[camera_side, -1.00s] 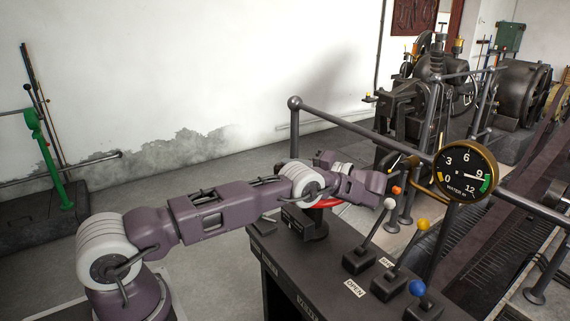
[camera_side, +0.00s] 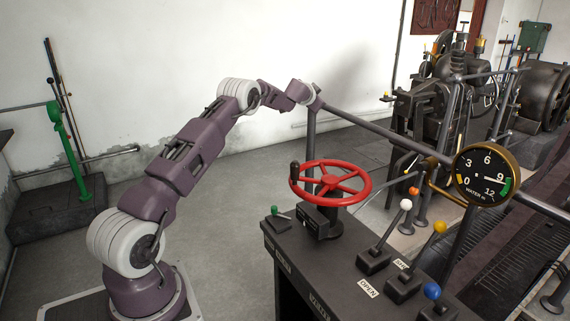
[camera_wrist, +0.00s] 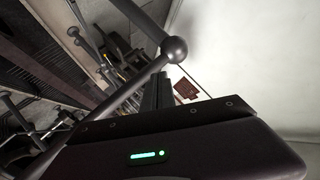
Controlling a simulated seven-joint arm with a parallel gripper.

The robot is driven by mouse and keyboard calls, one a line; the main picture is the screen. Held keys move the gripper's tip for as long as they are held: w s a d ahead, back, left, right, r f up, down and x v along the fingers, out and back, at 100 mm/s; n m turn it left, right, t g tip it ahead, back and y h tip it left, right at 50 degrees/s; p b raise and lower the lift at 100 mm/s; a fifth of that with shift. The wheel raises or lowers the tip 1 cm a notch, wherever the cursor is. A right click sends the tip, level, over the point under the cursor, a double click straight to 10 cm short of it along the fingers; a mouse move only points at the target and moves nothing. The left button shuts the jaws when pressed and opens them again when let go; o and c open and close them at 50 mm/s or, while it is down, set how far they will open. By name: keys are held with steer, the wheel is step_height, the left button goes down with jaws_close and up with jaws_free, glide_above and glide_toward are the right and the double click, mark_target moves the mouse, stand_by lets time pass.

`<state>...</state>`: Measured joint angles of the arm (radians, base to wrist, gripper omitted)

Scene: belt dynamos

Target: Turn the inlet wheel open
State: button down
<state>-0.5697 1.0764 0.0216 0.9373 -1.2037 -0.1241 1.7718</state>
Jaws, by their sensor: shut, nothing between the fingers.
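The red inlet wheel (camera_side: 345,197) stands level on a dark post on the console, with a dark handle at its left rim. All of it shows, and nothing touches it. My wrist is raised behind and above the wheel, to its upper left in the side view, and my fingers cannot be made out there. In the wrist view my gripper (camera_wrist: 157,92) shows as dark fingers held together with nothing between them. The wheel does not show in the wrist view. The round water gauge (camera_side: 487,175) has its needle near the 9, by the green band.
The console (camera_side: 330,262) carries a small green-knobbed lever (camera_side: 276,212) and levers with white (camera_side: 406,204), yellow (camera_side: 440,227) and blue (camera_side: 432,291) knobs. A grey railing (camera_side: 385,130) runs behind the wheel; its ball end (camera_wrist: 174,49) looks close to my fingers in the wrist view.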

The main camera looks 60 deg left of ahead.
steer(key=s+d+f+g+h, duration=0.1)
steer(key=s+d+g+h, duration=0.15)
steer(key=s+h, duration=0.45)
steer(key=s+d+f+g+h, duration=0.1)
steer(key=s+d+h, duration=0.15)
steer(key=s, duration=0.85)
steer(key=s+d+f+g+h, duration=0.1)
steer(key=s+d+h, duration=0.35)
steer(key=s, duration=0.45)
steer(key=w+d+f, duration=0.4)
steer(key=d+f, duration=0.3)
steer(key=f, duration=0.1)
steer(key=shift+w+d+m, duration=0.2)
steer(key=shift+d+m, duration=0.2)
steer(key=shift+g, duration=0.25)
